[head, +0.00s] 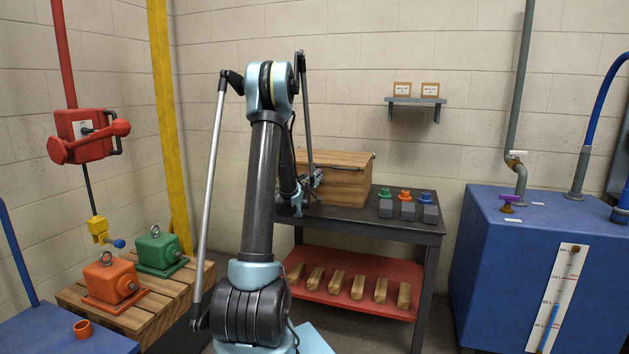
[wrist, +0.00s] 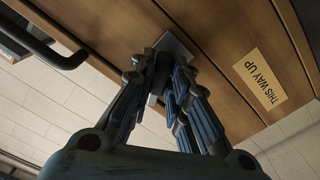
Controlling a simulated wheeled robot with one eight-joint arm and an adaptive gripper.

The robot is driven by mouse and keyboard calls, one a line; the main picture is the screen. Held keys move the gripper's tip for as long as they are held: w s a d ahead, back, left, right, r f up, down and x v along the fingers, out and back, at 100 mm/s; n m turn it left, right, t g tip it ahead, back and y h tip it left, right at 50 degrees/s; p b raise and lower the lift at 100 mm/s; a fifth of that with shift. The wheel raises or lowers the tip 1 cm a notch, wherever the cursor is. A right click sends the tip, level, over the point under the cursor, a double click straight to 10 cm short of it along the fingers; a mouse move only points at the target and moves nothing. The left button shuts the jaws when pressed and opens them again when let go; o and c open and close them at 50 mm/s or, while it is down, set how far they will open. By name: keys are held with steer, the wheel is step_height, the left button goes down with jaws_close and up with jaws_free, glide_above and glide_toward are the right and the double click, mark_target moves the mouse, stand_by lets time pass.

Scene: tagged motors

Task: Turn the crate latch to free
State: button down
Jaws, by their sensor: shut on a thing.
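The wooden crate (head: 345,186) stands on the dark workbench, partly hidden behind my arm in the head view. In the wrist view its plank side (wrist: 215,75) fills the upper right and carries a "THIS WAY UP" label (wrist: 266,78). A small grey metal latch (wrist: 176,45) sits on the planks. My gripper (wrist: 165,75) is shut on the latch, its fingertips close to the crate face. The fingers hide much of the latch, so its exact angle is hard to tell. In the head view my gripper (head: 315,178) is small, at the crate's left side.
The workbench (head: 355,221) has green, orange and blue knobs (head: 405,196) on grey blocks to the right. A dark bar handle (wrist: 50,38) shows at the wrist view's left. A blue tank (head: 500,265) stands right; a pallet (head: 150,318) with two motors stands left.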

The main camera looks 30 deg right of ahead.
steer(key=n, duration=1.2)
steer(key=shift+w+a+f, duration=0.2)
steer(key=shift+w+a, duration=0.05)
steer(key=shift+a, duration=0.1)
steer(key=shift+d, duration=0.15)
steer(key=c, duration=1.6)
jaws_free()
steer(key=shift+d, duration=0.1)
steer(key=shift+s, duration=0.1)
steer(key=v, duration=1.2)
steer(key=shift+f, duration=0.1)
